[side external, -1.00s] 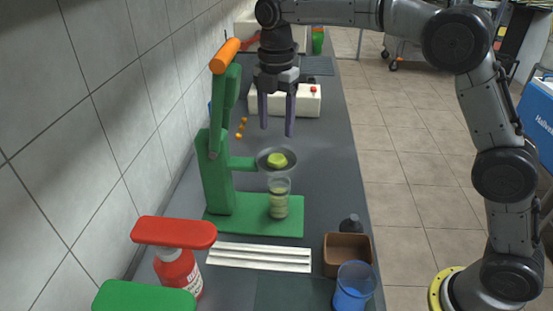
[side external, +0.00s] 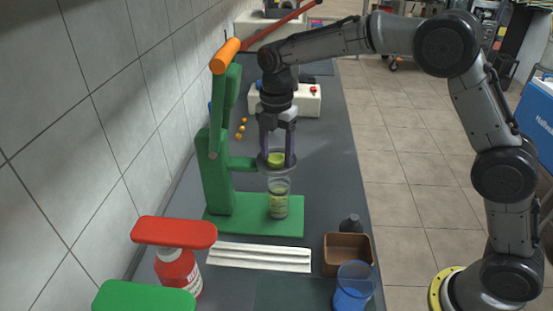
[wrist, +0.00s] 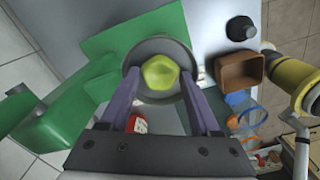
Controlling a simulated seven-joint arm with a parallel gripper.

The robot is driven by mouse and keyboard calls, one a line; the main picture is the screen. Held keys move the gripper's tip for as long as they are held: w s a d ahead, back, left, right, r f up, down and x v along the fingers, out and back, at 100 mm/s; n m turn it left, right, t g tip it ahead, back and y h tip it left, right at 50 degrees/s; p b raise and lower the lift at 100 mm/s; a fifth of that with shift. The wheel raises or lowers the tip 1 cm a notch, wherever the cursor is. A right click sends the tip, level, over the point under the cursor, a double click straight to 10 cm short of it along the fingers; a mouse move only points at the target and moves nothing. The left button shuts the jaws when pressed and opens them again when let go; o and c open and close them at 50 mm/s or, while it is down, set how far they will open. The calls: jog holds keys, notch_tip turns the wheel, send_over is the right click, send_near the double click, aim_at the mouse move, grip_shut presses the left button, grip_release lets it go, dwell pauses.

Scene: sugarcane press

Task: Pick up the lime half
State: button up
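The lime half (side external: 275,159) is yellow-green and sits in the round grey cup of the green press (side external: 219,170). It also shows in the wrist view (wrist: 160,73), near the middle of the cup (wrist: 148,48). My gripper (side external: 277,160) is lowered over the cup, with one finger on each side of the lime half. In the wrist view my gripper (wrist: 162,88) is open, and gaps show between the fingers and the lime. A clear glass (side external: 279,199) with greenish contents stands under the cup on the press base.
The press's orange-ended lever (side external: 225,56) stands up left of my arm. A ribbed white tray (side external: 259,256), a brown box (side external: 347,253), a blue cup (side external: 354,288) and a red bottle (side external: 178,272) are in front. A tiled wall borders the left.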

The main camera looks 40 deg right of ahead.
jog(key=c, duration=0.9)
